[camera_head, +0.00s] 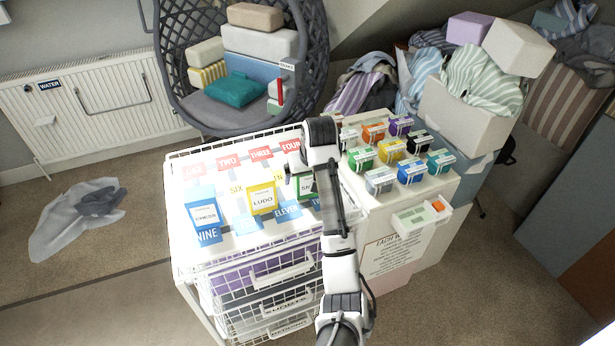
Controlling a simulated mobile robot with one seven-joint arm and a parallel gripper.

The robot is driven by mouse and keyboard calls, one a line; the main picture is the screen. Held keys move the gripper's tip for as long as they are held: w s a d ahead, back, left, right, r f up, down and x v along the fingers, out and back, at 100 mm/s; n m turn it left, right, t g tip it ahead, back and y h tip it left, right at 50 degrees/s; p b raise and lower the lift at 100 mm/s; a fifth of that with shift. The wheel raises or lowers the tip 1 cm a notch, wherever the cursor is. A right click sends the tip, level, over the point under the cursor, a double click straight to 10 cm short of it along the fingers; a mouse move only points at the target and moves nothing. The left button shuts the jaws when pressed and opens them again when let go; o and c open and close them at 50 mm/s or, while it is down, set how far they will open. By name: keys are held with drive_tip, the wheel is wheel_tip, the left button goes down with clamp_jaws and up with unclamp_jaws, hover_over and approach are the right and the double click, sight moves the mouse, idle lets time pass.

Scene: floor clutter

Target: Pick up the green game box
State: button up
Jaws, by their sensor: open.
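The green game box (304,194) stands on the white table top, to the right of the yellow box. Only its left part shows, with a white label that begins with "S"; my arm hides the rest. My gripper (293,176) is above and just beside the box's upper left, pointing down, and it is open. I cannot tell whether its fingers are around the box or touching it, because the wrist and arm cover that spot.
A yellow LUDO box (263,199) and a blue CHESS box (205,213) stand to the left. Wire baskets (262,285) sit below the table top.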

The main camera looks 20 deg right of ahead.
drive_tip(key=shift+w+f, duration=0.2)
drive_tip(key=shift+f, duration=0.25)
drive_tip(key=shift+c, duration=0.2)
drive_tip(key=c, duration=1.1)
drive_tip(key=shift+o, duration=0.2)
drive_tip(key=shift+r, duration=0.2)
